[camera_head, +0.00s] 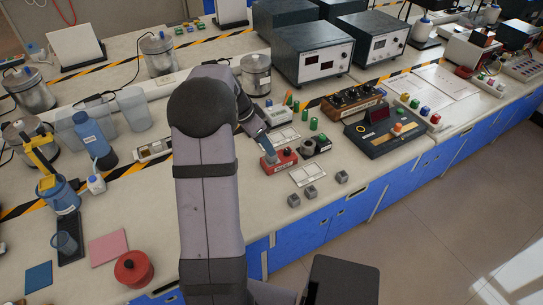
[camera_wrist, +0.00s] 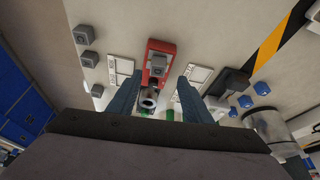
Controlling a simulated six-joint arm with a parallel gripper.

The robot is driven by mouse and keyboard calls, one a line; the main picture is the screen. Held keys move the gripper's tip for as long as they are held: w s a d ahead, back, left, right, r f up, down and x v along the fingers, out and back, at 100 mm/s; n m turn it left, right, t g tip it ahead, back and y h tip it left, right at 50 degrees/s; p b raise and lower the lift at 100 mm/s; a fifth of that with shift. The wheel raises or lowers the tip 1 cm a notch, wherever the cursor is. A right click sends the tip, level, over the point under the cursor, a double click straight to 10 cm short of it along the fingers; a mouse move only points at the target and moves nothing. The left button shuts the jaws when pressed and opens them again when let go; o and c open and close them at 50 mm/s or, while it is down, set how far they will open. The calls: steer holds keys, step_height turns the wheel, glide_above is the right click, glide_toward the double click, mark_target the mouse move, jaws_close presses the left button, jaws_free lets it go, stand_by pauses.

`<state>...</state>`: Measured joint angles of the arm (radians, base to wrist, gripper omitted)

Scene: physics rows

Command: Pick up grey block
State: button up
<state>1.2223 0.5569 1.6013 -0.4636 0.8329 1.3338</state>
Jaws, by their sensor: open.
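Three small grey blocks lie in a loose row near the bench's front edge: a left one (camera_head: 294,200), a middle one (camera_head: 310,191) and a right one (camera_head: 342,176). They also show at the left of the wrist view as an upper (camera_wrist: 83,34), a middle (camera_wrist: 90,59) and a lower block (camera_wrist: 97,90). My gripper (camera_wrist: 159,76) is open, its two blue-grey fingers apart over a red box (camera_wrist: 160,48). A grey block-like piece (camera_wrist: 158,65) shows on the red box, between the fingertips. In the head view one finger partly covers the red box (camera_head: 284,162).
A short metal cylinder (camera_head: 307,148) and a dark box with a green button (camera_head: 323,144) stand just right of the red box. Green pieces (camera_head: 313,124) stand behind. A control panel (camera_head: 385,130) is further right. The bench front left of the blocks is mostly clear.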

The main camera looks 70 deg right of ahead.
steer(key=shift+s+f+p, duration=0.3)
steer(key=shift+f+p, duration=0.15)
steer(key=shift+f, duration=0.1)
steer(key=shift+p+x, duration=0.6)
steer(key=shift+x, duration=1.45)
steer(key=shift+r, duration=0.1)
jaws_close()
